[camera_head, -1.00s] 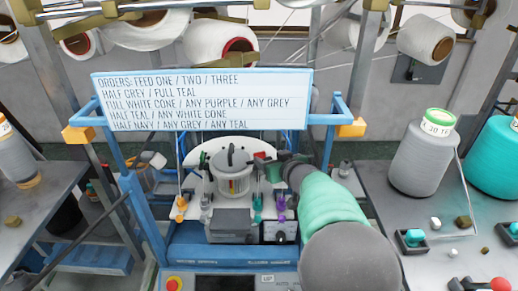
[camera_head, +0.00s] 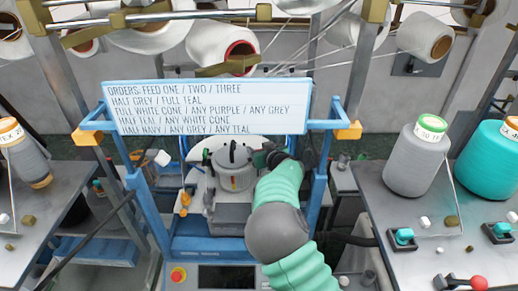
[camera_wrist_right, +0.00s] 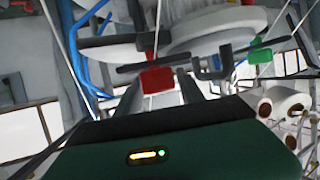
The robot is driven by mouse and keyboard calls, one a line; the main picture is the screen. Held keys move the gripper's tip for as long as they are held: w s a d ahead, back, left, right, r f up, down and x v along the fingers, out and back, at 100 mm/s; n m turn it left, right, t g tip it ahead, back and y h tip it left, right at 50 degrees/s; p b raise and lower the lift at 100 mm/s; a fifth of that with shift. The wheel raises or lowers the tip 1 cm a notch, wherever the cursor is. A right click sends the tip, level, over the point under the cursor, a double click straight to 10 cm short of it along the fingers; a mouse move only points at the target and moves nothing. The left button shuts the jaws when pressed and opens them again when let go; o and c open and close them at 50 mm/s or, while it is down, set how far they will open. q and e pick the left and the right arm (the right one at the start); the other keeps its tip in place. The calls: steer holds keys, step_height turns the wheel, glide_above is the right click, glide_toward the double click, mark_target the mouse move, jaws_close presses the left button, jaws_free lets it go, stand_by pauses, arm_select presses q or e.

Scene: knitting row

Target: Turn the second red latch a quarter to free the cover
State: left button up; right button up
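The grey round cover (camera_head: 235,168) with a dark handle on top sits in the middle of the knitting machine in the head view. My right gripper (camera_head: 268,156) is at its right side, and hides the red latch there. In the right wrist view the red latch (camera_wrist_right: 158,79) shows as a red tab on a dark bar. The two fingers (camera_wrist_right: 160,88) stand apart on either side of the tab, with the tab between or just beyond their tips. Contact cannot be told. A green tab (camera_wrist_right: 260,55) is farther right in that view. My left gripper is not in view.
The right table (camera_head: 425,245) bears a grey cone (camera_head: 415,160), a teal cone (camera_head: 490,160) and small switches. Yarn cones hang above.

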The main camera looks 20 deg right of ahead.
steer(key=shift+w+a+f, duration=0.1)
steer(key=shift+w+a, duration=0.05)
steer(key=c, duration=0.5)
jaws_close()
steer(key=shift+d+y+p, duration=0.3)
steer(key=shift+n+y, duration=0.3)
steer(key=shift+n, duration=0.2)
steer(key=shift+a+n+g+y+p, duration=0.3)
steer(key=o, duration=0.9)
jaws_free()
